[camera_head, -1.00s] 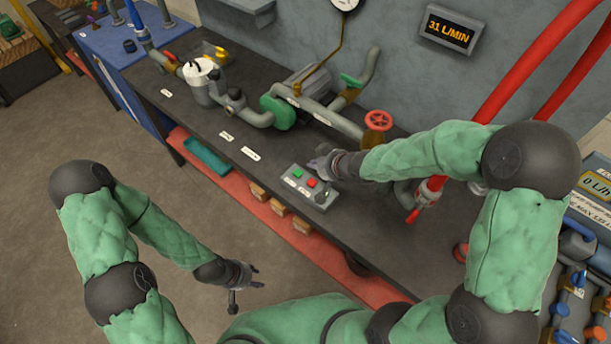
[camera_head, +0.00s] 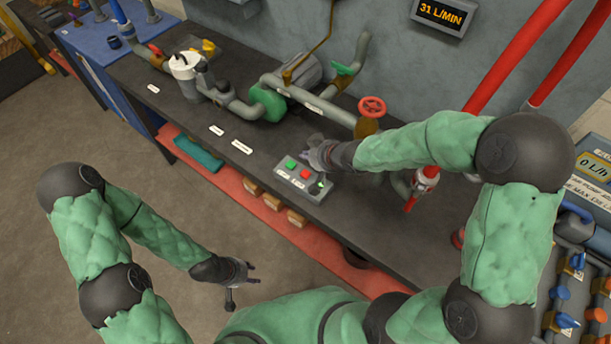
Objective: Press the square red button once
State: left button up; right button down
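A grey control box (camera_head: 288,178) sits near the front edge of the dark workbench. On its top are a green button (camera_head: 291,164), the square red button (camera_head: 305,173) and a small dark control (camera_head: 319,187) at the right end. My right gripper (camera_head: 316,155) is just behind the box, close to the red button and slightly to its right in the picture. Its fingers are small and seen from above, so their opening and any contact with the box are unclear. My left gripper (camera_head: 243,283) hangs in front of the bench, away from the box, with its fingers spread and empty.
Grey pipework with a green pump (camera_head: 268,102) and a red valve wheel (camera_head: 372,107) stands behind the box. A wall display (camera_head: 441,13) reads 31 L/MIN. The bench left of the box is mostly clear.

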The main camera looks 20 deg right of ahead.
aim_at(307, 175)
notch_tip(307, 175, down, 6)
jog(key=b, duration=0.5)
jog(key=shift+f+b, duration=0.25)
jog(key=shift+b, duration=0.1)
jog(key=shift+f, duration=0.2)
dwell(0.8)
jog(key=shift+f, duration=0.25)
jog(key=shift+f+b, duration=0.4)
jog(key=shift+b, duration=0.15)
dwell(0.7)
jog(key=shift+r, duration=0.1)
jog(key=shift+r+p, duration=0.75)
jog(key=shift+p, duration=0.2)
